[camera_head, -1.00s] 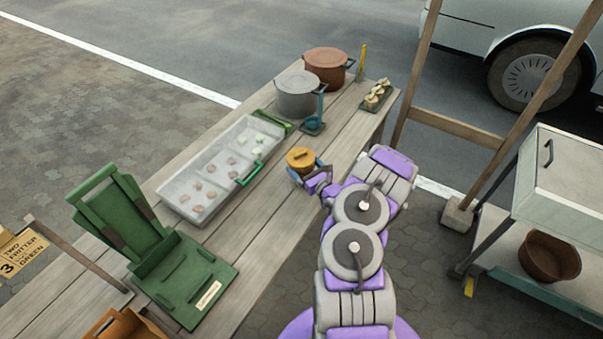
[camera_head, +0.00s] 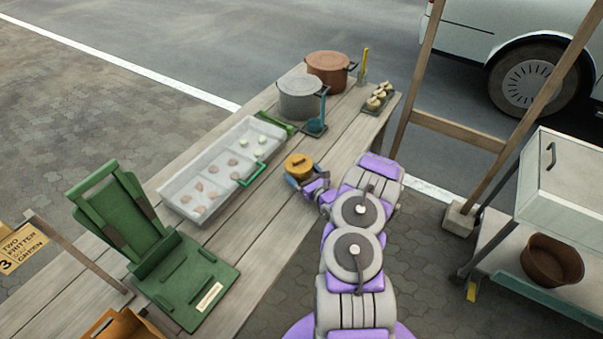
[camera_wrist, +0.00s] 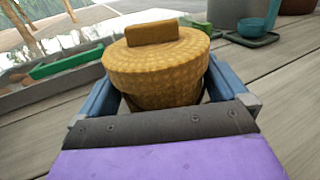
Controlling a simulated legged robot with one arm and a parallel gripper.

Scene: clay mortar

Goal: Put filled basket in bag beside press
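The basket (camera_head: 299,168) is a round yellow woven one with a flat lid and a brown block handle, so its contents are hidden. My gripper (camera_head: 302,180) is around it, over the middle of the table. In the wrist view the basket (camera_wrist: 155,75) sits between the two blue fingers of my gripper (camera_wrist: 155,95), which lie close against its sides. The green press (camera_head: 180,275) stands at the table's near left, with an upright hinged board. An orange-brown open-topped thing (camera_head: 125,328) beside it, perhaps the bag, is cut off by the bottom edge.
A pale tray (camera_head: 215,170) with several small pieces and a green handle lies left of the basket. Grey (camera_head: 300,98) and brown (camera_head: 328,70) pots stand at the far end. A wooden post and sign (camera_head: 20,248) are left of the press. Planks between basket and press are clear.

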